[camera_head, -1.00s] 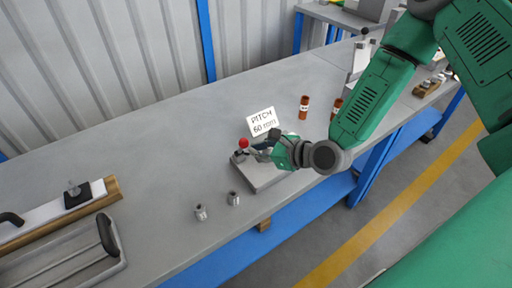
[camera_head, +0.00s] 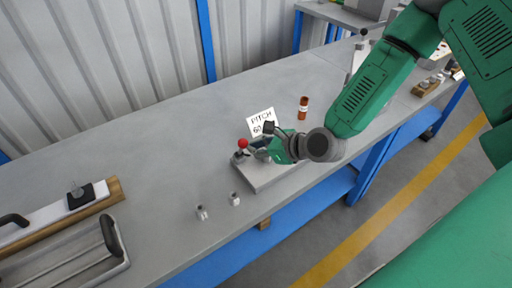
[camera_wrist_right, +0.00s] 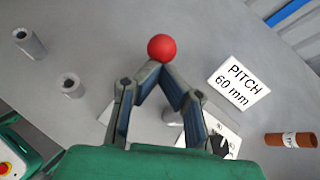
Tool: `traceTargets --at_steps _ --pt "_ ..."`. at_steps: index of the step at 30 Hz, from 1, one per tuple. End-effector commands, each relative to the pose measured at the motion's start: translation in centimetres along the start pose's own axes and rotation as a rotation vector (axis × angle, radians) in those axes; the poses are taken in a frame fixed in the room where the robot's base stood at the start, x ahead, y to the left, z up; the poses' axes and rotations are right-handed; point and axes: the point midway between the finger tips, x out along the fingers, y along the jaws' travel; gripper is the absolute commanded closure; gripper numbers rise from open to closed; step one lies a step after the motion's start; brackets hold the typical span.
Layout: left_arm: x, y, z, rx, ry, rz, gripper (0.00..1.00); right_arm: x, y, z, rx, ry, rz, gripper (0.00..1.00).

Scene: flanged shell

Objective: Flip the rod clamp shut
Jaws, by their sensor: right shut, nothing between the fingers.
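The rod clamp shows as a red ball knob (camera_head: 242,143) over a small dark mount (camera_head: 238,158), at the left end of a grey plate (camera_head: 270,182) on the bench. My right gripper (camera_head: 250,149) is just right of the knob, above the plate. In the right wrist view the red knob (camera_wrist_right: 161,47) is just beyond the fingertips (camera_wrist_right: 160,70), which meet with nothing between them. I cannot tell whether they touch the knob. The fingers and palm hide most of the clamp and any rod. My left gripper is not in view.
Two small metal sleeves (camera_head: 202,213) stand in front left. The bench between is clear.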

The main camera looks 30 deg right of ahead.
Motion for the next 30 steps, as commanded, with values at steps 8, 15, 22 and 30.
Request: traceTargets --at_steps 8,15,22,30 --pt "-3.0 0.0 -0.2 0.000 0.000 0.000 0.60 0.0 -0.6 1.8 0.051 0.134 0.049 1.00" --pt "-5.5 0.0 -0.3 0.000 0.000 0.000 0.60 0.8 -1.4 3.1 0.121 0.335 0.123 1.00" --pt "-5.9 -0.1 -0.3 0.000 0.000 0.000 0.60 2.2 -2.2 3.6 0.146 0.383 0.142 1.00" --pt "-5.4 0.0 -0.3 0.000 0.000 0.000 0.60 3.8 -3.0 4.3 0.142 0.383 0.142 1.00"
